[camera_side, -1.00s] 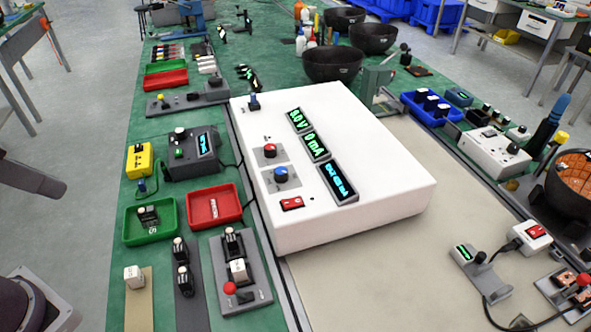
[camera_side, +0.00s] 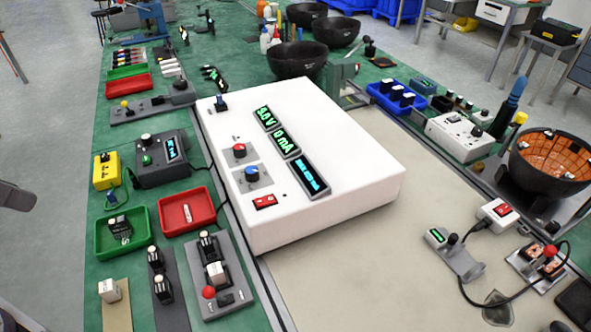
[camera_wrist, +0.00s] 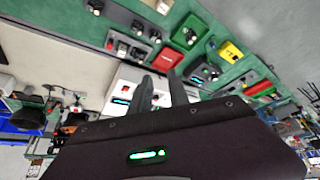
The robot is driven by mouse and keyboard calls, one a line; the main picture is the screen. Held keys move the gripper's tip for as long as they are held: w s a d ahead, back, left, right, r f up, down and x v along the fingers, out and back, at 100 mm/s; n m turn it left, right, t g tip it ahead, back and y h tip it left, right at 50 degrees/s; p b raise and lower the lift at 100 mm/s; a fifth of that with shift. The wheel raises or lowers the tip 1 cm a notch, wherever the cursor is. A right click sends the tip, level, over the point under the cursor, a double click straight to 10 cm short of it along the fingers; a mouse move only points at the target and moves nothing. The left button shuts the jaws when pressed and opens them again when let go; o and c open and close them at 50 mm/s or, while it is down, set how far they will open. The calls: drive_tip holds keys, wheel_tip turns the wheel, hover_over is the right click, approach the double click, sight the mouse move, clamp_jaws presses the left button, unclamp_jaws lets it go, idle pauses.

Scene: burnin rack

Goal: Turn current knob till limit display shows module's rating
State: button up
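The white power supply (camera_side: 330,200) stands on the bench in the side view. On its top are a blue knob (camera_side: 252,172), a red knob (camera_side: 239,150), two green displays reading about 0.0 V (camera_side: 267,118) and 0 mA (camera_side: 285,143), and a blue display (camera_side: 310,176) whose digits are too small to read. A white module block (camera_side: 216,273) sits in a grey fixture; I cannot read a rating on it. My gripper (camera_wrist: 160,82) shows in the wrist view with two dark fingers apart and nothing between them, in front of a white housing. It is outside the side view.
A red tray (camera_side: 203,223) and green tray (camera_side: 101,240) lie left of the supply, with a grey meter box (camera_side: 160,158) behind them. A red switch (camera_side: 265,202) is near the knobs. Bare beige mat (camera_side: 370,260) lies in front right.

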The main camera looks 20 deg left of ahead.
drive_tip(key=o, duration=0.5)
drive_tip(key=w+d+r+g, duration=0.1)
drive_tip(key=w+r, duration=0.2)
drive_tip(key=w, duration=0.5)
drive_tip(key=shift+w+d+r+m+g+h, duration=0.25)
drive_tip(key=shift+d+m+g+h, duration=0.05)
drive_tip(key=shift+d+m+h, duration=0.1)
drive_tip(key=m+g, duration=0.4)
hover_over(251, 170)
drive_tip(key=f, duration=1.5)
drive_tip(key=shift+a+f, duration=0.2)
drive_tip(key=shift+f, duration=0.05)
wheel_tip(251, 170, down, 7)
drive_tip(key=shift+d+r, duration=0.15)
drive_tip(key=shift+r, duration=0.05)
drive_tip(key=shift+f, duration=0.25)
clamp_jaws()
